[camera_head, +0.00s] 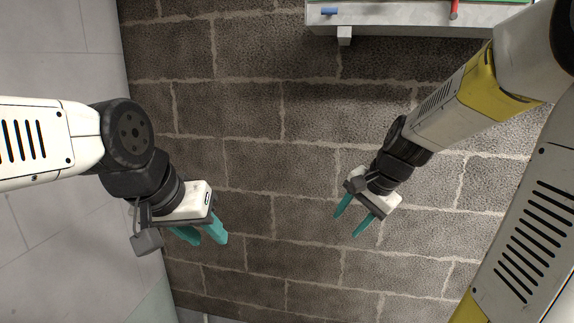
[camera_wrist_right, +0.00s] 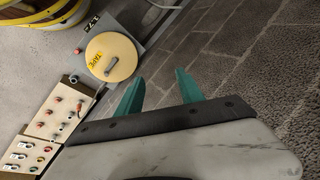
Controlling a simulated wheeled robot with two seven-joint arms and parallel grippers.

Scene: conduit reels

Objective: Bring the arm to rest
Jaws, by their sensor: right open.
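My right gripper (camera_head: 346,226) hangs in front of the brick-patterned surface in the head view, its two teal fingers apart with nothing between them. The right wrist view shows the same open, empty fingers (camera_wrist_right: 158,77). My left gripper (camera_head: 201,235) is at the lower left of the head view, with its teal fingers pointing down to the right. I see it at an angle, so the gap between its fingers is unclear. I see nothing held in it.
A pale ledge (camera_head: 420,16) at the top of the head view carries a blue piece (camera_head: 329,11) and a red piece (camera_head: 454,9). The right wrist view shows a yellow disc marked TAPE (camera_wrist_right: 111,57) and beige button panels (camera_wrist_right: 58,108). The brick-patterned surface between my grippers is clear.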

